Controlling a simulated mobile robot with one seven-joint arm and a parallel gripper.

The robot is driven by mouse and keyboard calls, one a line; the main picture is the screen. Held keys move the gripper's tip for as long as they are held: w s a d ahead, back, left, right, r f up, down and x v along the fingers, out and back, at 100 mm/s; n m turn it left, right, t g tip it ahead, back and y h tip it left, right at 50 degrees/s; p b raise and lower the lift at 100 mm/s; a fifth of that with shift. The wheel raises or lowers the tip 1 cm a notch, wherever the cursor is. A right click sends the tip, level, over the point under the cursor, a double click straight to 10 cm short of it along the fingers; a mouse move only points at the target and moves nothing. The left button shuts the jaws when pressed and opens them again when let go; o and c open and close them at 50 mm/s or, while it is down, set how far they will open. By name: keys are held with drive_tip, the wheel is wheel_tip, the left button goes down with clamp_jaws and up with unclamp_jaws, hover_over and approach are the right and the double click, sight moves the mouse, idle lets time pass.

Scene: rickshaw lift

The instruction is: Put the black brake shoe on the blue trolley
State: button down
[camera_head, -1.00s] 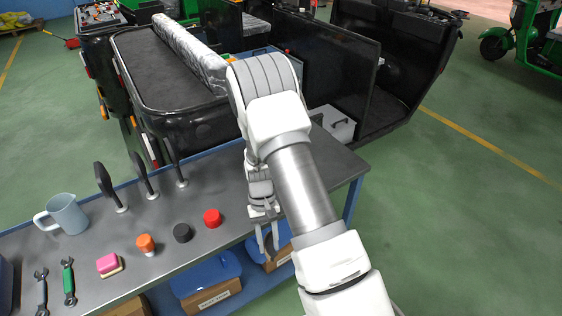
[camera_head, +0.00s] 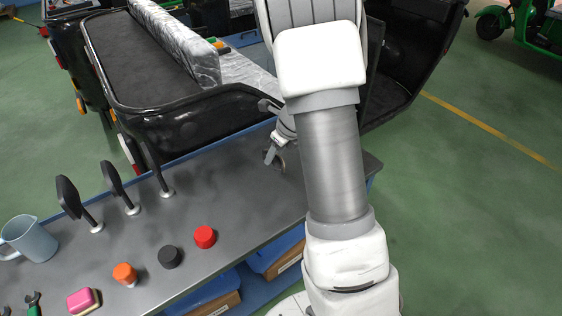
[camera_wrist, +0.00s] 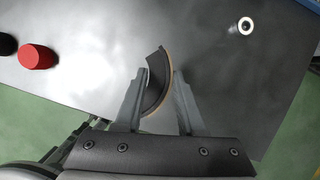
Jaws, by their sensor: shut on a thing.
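The black brake shoe (camera_wrist: 157,82) is a dark curved piece with a tan outer edge, seen in the wrist view. My gripper (camera_wrist: 158,88) is shut on it, with one finger on each side. In the head view my gripper (camera_head: 274,156) is low at the back right part of the grey bench, partly behind my arm. I cannot tell whether the shoe touches the bench top. A blue-edged surface (camera_head: 252,47) shows behind the padded seat, mostly hidden by my arm; I cannot tell whether it is the blue trolley.
The grey bench (camera_head: 232,190) holds a red cap (camera_head: 204,237), a black cap (camera_head: 170,257), an orange cap (camera_head: 125,274), a pink block (camera_head: 83,301), a jug (camera_head: 28,240) and upright mirrors (camera_head: 118,188). A black rickshaw body (camera_head: 185,125) stands close behind. Green floor is free at right.

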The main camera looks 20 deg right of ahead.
drive_tip(key=shift+w+d+r, duration=0.1)
drive_tip(key=shift+w+r, duration=0.05)
drive_tip(key=shift+w+a+m, duration=0.15)
drive_tip(key=shift+a+m, duration=0.05)
drive_tip(key=shift+m, duration=0.1)
drive_tip(key=b, duration=0.2)
hover_over(236, 185)
drive_tip(key=s, duration=0.1)
drive_tip(key=f, duration=0.7)
drive_tip(key=shift+s+d, duration=0.2)
drive_tip(key=shift+d, duration=0.05)
drive_tip(key=shift+f+b, duration=0.75)
drive_tip(key=shift+f, duration=1.2)
drive_tip(key=shift+f, duration=0.15)
drive_tip(key=c, duration=0.5)
unclamp_jaws()
